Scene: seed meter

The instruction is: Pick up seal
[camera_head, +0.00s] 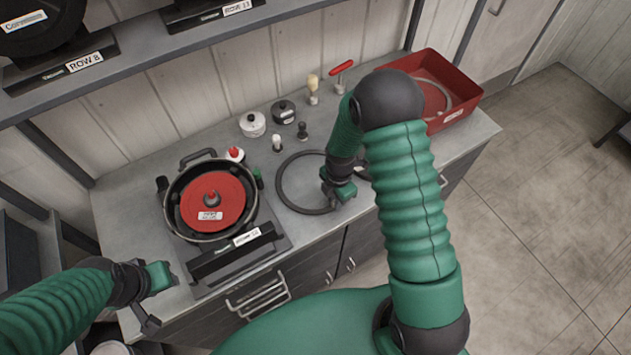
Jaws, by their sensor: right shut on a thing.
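A dark ring-shaped seal (280,190) is at the middle of the counter, right of the seed meter (213,201). My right gripper (335,203) is shut on the seal's right side, near the counter's front edge. Whether the seal touches the counter or is slightly raised, I cannot tell. My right arm hides part of the counter behind it. My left gripper (158,300) is open and empty in front of the counter's left front corner, apart from the meter.
A red bin (470,98) with a ring inside stands at the back right. Two small lidded pots (252,124), several small tools and a red-handled tool (341,68) stand at the back. Shelves (150,45) overhang the rear. A small bare patch of counter lies left of the meter.

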